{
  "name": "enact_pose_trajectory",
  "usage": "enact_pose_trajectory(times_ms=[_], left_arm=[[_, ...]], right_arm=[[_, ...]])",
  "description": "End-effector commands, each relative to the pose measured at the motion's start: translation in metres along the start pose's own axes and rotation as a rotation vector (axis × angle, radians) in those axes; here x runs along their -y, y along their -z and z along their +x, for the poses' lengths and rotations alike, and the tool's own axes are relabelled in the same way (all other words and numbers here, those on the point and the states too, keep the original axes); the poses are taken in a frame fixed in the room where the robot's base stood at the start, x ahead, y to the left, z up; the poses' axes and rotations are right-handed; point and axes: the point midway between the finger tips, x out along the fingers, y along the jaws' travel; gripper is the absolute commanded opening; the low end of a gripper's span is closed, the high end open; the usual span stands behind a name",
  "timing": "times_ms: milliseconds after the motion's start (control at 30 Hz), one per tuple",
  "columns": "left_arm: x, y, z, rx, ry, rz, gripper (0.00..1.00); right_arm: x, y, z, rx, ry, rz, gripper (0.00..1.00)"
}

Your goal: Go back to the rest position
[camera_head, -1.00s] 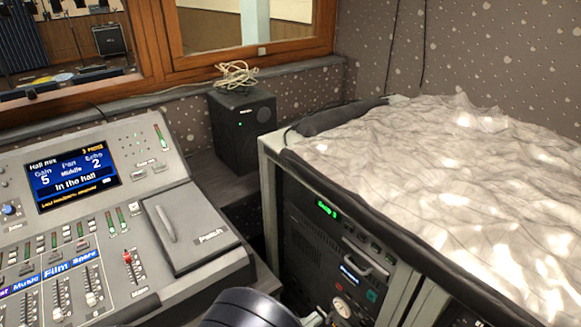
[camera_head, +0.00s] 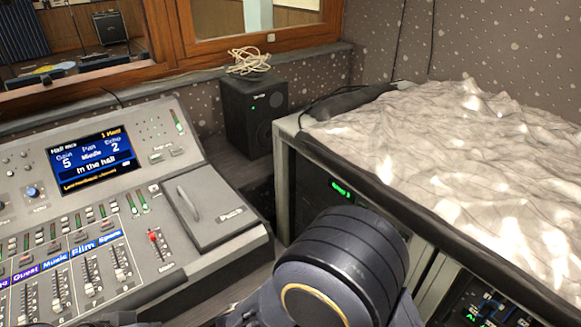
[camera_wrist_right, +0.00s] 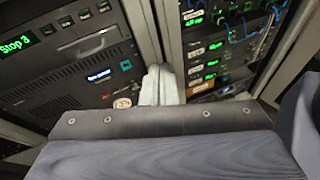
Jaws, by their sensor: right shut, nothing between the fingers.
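My right arm (camera_head: 335,270) rises at the bottom of the head view, in front of the equipment rack. Its gripper is hidden there. In the right wrist view my right gripper (camera_wrist_right: 161,84) shows as pale fingers shut together with nothing between them, in front of the rack's panels. My left gripper is not in view. The mixing console (camera_head: 225,252) lies at the left of the head view, with a lit screen (camera_head: 93,165), several white-capped faders and one red-capped fader (camera_head: 153,237). No gripper is seen touching a fader.
A rack (camera_head: 285,190) under a crumpled pale cover (camera_head: 440,150) fills the right side. A black speaker (camera_head: 250,115) with a coiled cable (camera_head: 248,61) on top stands behind the console. A narrow dark gap separates console and rack.

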Motion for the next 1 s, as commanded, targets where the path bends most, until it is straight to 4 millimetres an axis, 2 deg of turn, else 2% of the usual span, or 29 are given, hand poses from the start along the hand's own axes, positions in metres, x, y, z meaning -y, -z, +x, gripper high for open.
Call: enact_pose_trajectory(times_ms=[267,400,533,700,900,1000], left_arm=[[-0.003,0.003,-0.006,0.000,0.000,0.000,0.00],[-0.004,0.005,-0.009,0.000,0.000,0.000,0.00],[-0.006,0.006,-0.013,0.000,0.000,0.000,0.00],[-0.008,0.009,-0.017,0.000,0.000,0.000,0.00],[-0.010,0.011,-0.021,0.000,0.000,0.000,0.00],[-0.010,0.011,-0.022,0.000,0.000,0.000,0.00]], right_arm=[[0.041,-0.033,0.035,-0.347,0.350,0.251,0.00],[0.071,-0.052,0.045,-0.590,0.596,0.494,0.00],[0.094,-0.067,0.044,-0.794,0.802,0.761,0.00],[0.110,-0.091,0.037,-1.025,1.015,1.159,0.00],[0.116,-0.121,0.030,-1.217,1.151,1.627,0.00],[0.116,-0.132,0.029,-1.271,1.171,1.790,0.00]])
